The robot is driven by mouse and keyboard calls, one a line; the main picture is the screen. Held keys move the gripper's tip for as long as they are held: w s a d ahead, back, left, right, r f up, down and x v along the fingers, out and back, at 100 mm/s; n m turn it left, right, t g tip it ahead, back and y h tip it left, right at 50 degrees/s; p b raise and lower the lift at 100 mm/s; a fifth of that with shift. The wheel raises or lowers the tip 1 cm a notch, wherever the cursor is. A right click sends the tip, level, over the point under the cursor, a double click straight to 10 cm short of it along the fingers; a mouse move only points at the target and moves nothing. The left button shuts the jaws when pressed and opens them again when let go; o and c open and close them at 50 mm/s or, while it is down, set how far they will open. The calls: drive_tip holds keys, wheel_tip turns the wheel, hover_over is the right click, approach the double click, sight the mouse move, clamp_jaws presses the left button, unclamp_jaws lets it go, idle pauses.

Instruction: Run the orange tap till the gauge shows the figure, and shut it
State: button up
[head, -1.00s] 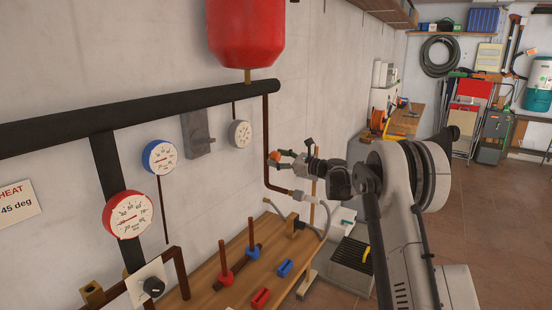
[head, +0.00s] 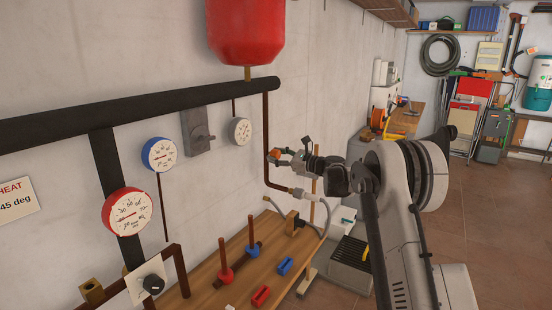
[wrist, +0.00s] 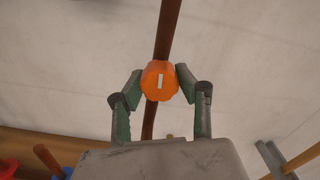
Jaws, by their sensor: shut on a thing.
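The orange tap (head: 274,154) is on the thin brown pipe below the red tank. My gripper (head: 284,155) is shut on it. In the wrist view the orange knob (wrist: 159,82) sits between my two fingertips (wrist: 160,86), with its white mark upright, in line with the pipe. A small grey-rimmed gauge (head: 240,131) hangs left of the tap; its reading is too small to make out. A blue-rimmed gauge (head: 159,155) and a larger red-rimmed gauge (head: 128,214) are further left. A sign (head: 14,199) reads "HEAT" and "45 deg".
The black lagged pipe (head: 180,102) runs above the tap, below the red tank (head: 245,38). Under it, a wooden bench (head: 225,272) carries red and blue valve handles. A pale hose (head: 327,218) curves at the pipe's lower end.

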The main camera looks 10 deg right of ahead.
drive_tip(key=shift+n+b, duration=0.45)
drive_tip(key=shift+n, duration=0.55)
drive_tip(key=o, duration=1.2)
drive_tip(key=shift+c, duration=0.2)
drive_tip(key=shift+d, duration=0.1)
drive_tip(key=v, duration=1.2)
drive_tip(key=shift+r, duration=0.1)
